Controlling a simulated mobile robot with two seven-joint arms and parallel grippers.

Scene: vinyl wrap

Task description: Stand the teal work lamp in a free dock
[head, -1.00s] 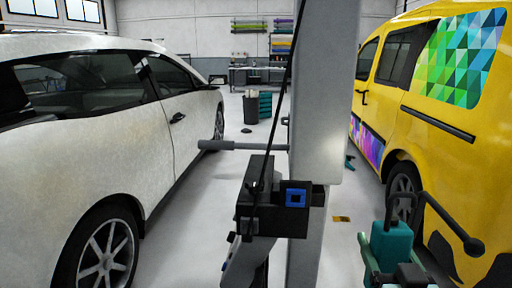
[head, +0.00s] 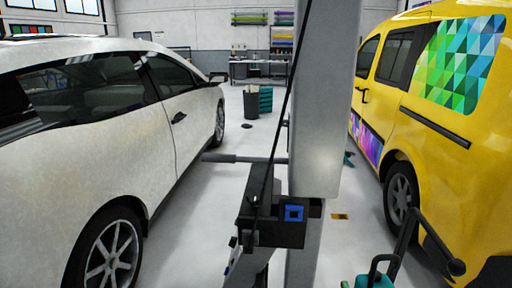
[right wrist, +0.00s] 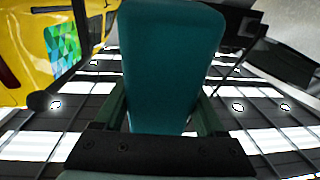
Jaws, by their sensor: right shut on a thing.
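The teal work lamp (head: 375,281) shows at the bottom edge of the head view, right of centre, with a dark handle on top; its lower part is cut off. In the right wrist view the lamp's teal body (right wrist: 172,60) stands between the green fingers of my right gripper (right wrist: 162,98), which is shut on it. The lamp is held in the air in front of the yellow van. A dock cannot be clearly made out. My left gripper is not in view.
A grey post (head: 322,100) with a black box (head: 272,222) and a blue square frame (head: 293,213) stands mid-view. A white car (head: 110,130) is left, the yellow van (head: 450,150) right. Beyond are a dark bin (head: 250,105) and teal drawers (head: 265,100). The aisle floor between is mostly clear.

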